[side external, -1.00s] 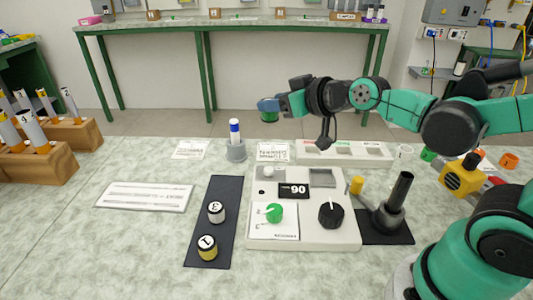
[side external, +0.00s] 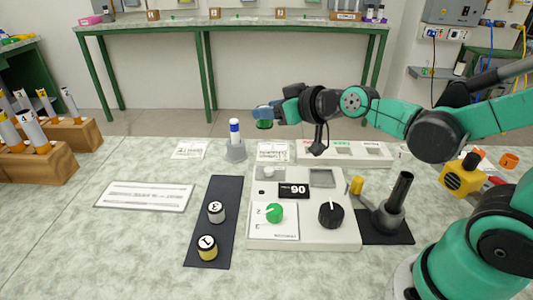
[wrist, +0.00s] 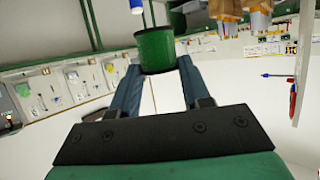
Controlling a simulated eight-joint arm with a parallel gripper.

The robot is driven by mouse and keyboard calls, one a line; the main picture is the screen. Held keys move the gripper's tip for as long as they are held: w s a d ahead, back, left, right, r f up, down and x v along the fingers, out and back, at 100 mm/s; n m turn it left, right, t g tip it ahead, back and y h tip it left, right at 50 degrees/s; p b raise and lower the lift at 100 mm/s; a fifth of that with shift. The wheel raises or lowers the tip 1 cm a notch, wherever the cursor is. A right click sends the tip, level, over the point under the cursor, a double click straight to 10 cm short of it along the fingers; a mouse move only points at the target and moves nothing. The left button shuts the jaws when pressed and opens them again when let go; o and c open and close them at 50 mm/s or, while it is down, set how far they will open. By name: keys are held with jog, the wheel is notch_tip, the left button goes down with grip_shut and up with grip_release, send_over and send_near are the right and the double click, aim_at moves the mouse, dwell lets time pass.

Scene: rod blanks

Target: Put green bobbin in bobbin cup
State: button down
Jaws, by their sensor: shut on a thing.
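My gripper (side external: 262,113) is shut on the green bobbin (side external: 264,125), held in the air above the back of the table. In the wrist view, the green bobbin (wrist: 155,52) is a short cylinder with a rim, gripped between the two blue fingertips. A grey cup (side external: 236,154) stands on the table below and left of my gripper, with a white and blue rod upright in it. A small white cup (side external: 404,151) stands at the right, partly behind my arm. I cannot tell which of these is the bobbin cup.
A white panel (side external: 345,238) with a green knob and a black knob fills the middle. A shallow white tray (side external: 345,153) lies behind it. A dark mat (side external: 217,232) with two numbered pieces lies left. A black rod holder (side external: 394,210) stands right.

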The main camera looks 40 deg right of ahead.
jog(key=w+a+r+n+g+y, duration=0.2)
jog(key=w+n+g+y, duration=0.2)
jog(key=n+g+y, duration=0.2)
jog(key=w+a+r+n+g+y, duration=0.2)
jog(key=n+g+y, duration=0.4)
jog(key=n, duration=0.5)
jog(key=shift+w+a+r+g+y, duration=0.15)
jog(key=shift+w+a+g+y, duration=0.15)
jog(key=shift+w+a+g, duration=0.35)
jog(key=shift+w+d, duration=0.1)
jog(key=shift+w, duration=0.1)
notch_tip(320, 180, down, 20)
jog(key=shift+r, duration=0.15)
jog(key=shift+c, duration=2.1)
grip_release()
